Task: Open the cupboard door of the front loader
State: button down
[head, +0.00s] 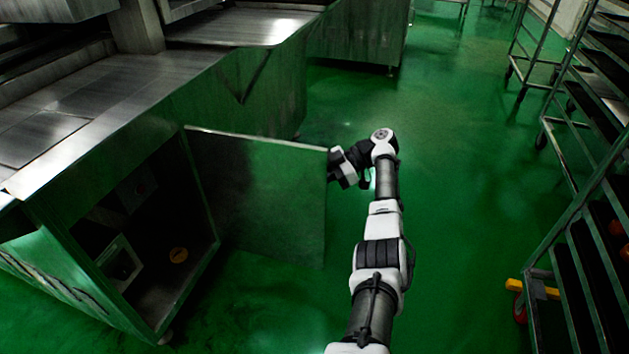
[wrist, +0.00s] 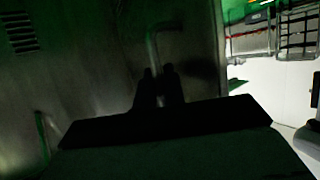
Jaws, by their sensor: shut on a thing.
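The cupboard door (head: 262,195) of the front loader (head: 120,130) stands swung wide open, hinged at the cupboard's right side. The dark cupboard interior (head: 165,225) shows, with small fittings and a round yellow label inside. My gripper (head: 334,165) is at the door's free right edge. In the wrist view, my gripper's dark fingers (wrist: 158,86) are shut on the door handle (wrist: 153,46), a thin bent bar on the metal door face (wrist: 95,70). The grip itself is dark, and the handle is hidden in the head view.
A wheeled rack (head: 560,235) with trays stands along the right, with a yellow part near its foot. Another metal machine (head: 360,40) stands at the back. The green floor (head: 455,170) between the door and the racks is clear.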

jog(key=c, duration=1.8)
grip_release()
